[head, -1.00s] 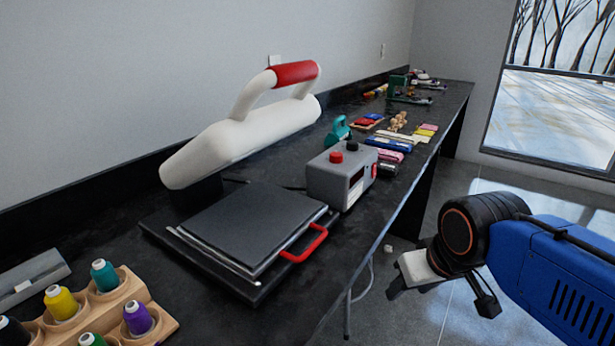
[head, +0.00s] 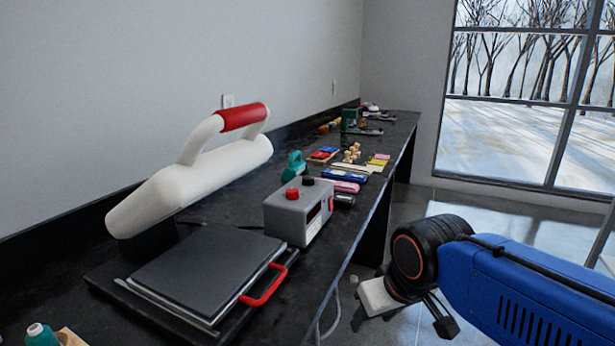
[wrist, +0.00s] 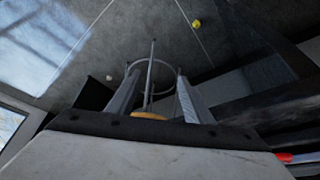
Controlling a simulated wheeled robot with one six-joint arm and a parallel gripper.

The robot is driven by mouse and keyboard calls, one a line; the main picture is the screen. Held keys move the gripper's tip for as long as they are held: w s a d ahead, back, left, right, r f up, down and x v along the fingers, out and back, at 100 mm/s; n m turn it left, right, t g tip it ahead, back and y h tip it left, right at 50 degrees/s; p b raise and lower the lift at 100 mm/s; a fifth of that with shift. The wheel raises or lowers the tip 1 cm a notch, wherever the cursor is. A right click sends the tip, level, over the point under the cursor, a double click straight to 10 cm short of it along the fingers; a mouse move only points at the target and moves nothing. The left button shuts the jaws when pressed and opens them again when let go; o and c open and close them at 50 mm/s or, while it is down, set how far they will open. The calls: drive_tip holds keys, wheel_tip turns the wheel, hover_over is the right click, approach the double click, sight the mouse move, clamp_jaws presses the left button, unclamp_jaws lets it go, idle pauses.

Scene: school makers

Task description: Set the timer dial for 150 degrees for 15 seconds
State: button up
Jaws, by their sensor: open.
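A grey control box (head: 290,222) stands on the black counter beside the heat press, in the head view. On its top are a red knob (head: 292,194) and a black knob (head: 308,181); I cannot tell which is the timer dial. The box's right face has a dark panel and a red part, too small to read. The press has a dark flat plate (head: 205,270) with a red handle. My gripper (head: 364,312) is off the counter's front edge, right of and lower than the box, touching nothing. Its two fingers show apart and empty in the wrist view (wrist: 155,78).
The white press arm (head: 190,185) with a red grip rises behind the plate. Several small coloured items (head: 345,175) lie farther along the counter (head: 230,215). A teal spool (head: 40,334) is at the lower left. Open floor lies right of the counter, below a window.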

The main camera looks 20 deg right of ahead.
drive_tip(key=w+r+m+g, duration=0.1)
drive_tip(key=w+r+m, duration=0.1)
drive_tip(key=w+r, duration=0.8)
drive_tip(key=w+r+m+g, duration=0.1)
drive_tip(key=w+r+m, duration=0.1)
drive_tip(key=w+r, duration=0.85)
drive_tip(key=m+g, duration=0.3)
drive_tip(key=m, duration=0.2)
approach(308, 177)
wheel_tip(308, 177, down, 8)
drive_tip(key=shift+s+f, duration=0.1)
drive_tip(key=shift+s, duration=0.05)
drive_tip(key=c, duration=1.1)
